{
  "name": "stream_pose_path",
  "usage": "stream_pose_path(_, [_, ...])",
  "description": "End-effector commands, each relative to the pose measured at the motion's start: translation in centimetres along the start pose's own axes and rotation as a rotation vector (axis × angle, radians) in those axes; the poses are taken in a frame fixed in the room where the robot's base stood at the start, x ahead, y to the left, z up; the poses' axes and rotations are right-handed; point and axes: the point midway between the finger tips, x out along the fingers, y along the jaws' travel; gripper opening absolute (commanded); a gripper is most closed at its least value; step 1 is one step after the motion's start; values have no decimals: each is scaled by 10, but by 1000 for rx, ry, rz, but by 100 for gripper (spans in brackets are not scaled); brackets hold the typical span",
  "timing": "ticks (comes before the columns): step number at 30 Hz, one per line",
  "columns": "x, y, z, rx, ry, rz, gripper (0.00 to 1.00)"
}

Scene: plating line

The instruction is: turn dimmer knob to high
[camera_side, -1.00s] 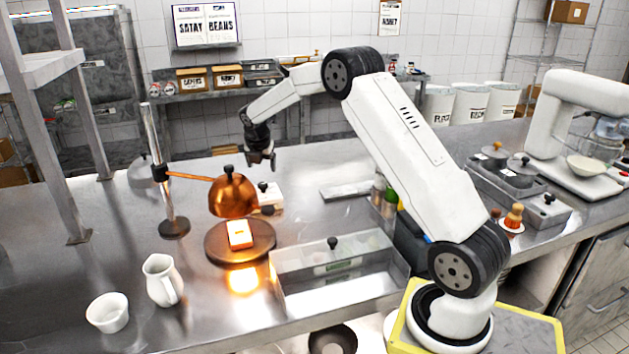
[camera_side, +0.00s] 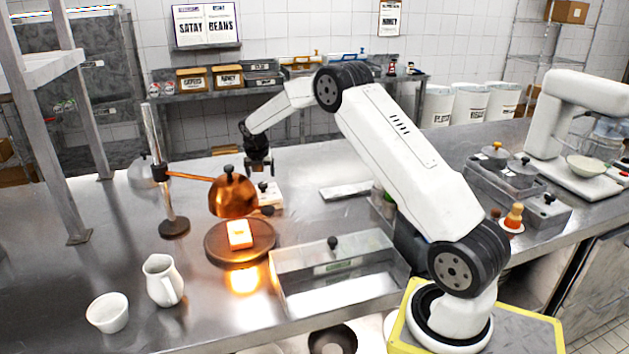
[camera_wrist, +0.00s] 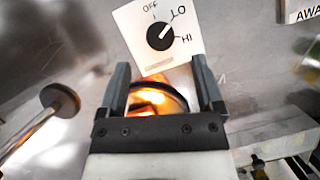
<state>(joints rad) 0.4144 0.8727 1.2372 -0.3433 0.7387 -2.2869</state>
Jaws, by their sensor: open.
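The dimmer is a white box (camera_side: 271,198) with a black knob (camera_side: 263,187), standing behind the copper heat lamp in the side view. In the wrist view its white face (camera_wrist: 135,45) carries the marks OFF, LO and HI, and the white line on the knob (camera_wrist: 160,36) points toward LO. My gripper (camera_side: 258,172) is open and empty just above the knob in the side view. In the wrist view the fingers of my gripper (camera_wrist: 160,72) are apart, and the knob appears beyond their tips. I see no contact.
The copper lamp (camera_side: 233,197) hangs over a lit block (camera_side: 240,233) on a round board (camera_side: 213,243). A steel lamp post (camera_side: 165,190) stands to the left.

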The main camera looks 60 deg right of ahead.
Motion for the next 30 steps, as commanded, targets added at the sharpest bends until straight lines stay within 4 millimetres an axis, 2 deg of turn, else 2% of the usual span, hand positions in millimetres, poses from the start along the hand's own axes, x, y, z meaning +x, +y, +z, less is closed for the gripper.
stream_pose_path(6, [26, 0, 0, 0, 0, 1, 85])
stream_pose_path(12, [43, 0, 0, 0, 0, 1, 85])
stream_pose_path(26, [50, 0, 0, 0, -1, 2, 85])
stream_pose_path(29, [50, 0, 0, 0, -1, 2, 56])
stream_pose_path(30, [50, 0, 0, 0, -1, 2, 43])
